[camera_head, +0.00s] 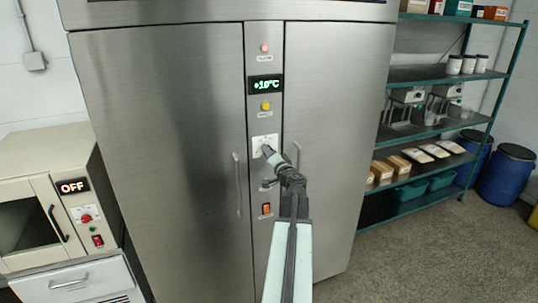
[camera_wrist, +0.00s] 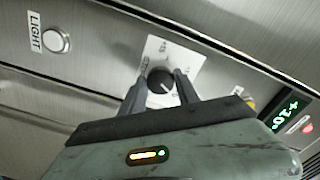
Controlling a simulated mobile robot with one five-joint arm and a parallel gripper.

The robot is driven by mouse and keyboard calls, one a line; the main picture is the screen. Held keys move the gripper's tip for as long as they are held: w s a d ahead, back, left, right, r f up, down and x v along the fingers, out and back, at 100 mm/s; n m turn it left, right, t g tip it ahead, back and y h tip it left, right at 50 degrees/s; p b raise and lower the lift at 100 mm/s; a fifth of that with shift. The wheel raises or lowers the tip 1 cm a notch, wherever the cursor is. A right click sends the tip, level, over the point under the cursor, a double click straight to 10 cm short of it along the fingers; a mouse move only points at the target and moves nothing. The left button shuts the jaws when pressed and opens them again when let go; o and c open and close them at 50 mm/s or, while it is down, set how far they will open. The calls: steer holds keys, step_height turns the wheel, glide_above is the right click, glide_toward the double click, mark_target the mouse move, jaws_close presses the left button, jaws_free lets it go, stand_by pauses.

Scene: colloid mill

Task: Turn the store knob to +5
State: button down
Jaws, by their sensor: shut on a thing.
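The store knob (camera_wrist: 160,82) is a round black dial on a white marked plate (camera_wrist: 178,52), between the two steel cabinet doors. In the wrist view my gripper (camera_wrist: 158,84) has one finger on each side of the knob and is shut on it. In the head view my gripper (camera_head: 264,150) reaches the plate (camera_head: 266,140) and hides most of the knob. The green display (camera_head: 266,85) above reads +10°C. It also shows at an angle in the wrist view (camera_wrist: 288,112). The knob's exact pointer direction is hard to tell.
A red lamp (camera_head: 264,48) and a yellow button (camera_head: 265,106) sit above on the same panel. An orange switch (camera_head: 266,209) is below. Door handles (camera_head: 238,185) flank the panel. A white LIGHT button (camera_wrist: 56,40) is near the knob. An oven (camera_head: 60,205) reading OFF stands left.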

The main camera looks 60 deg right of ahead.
steer(key=shift+m, duration=0.4)
steer(key=c, duration=0.9)
jaws_free()
steer(key=shift+w, duration=0.1)
steer(key=v, duration=0.7)
steer(key=shift+s+a, duration=0.25)
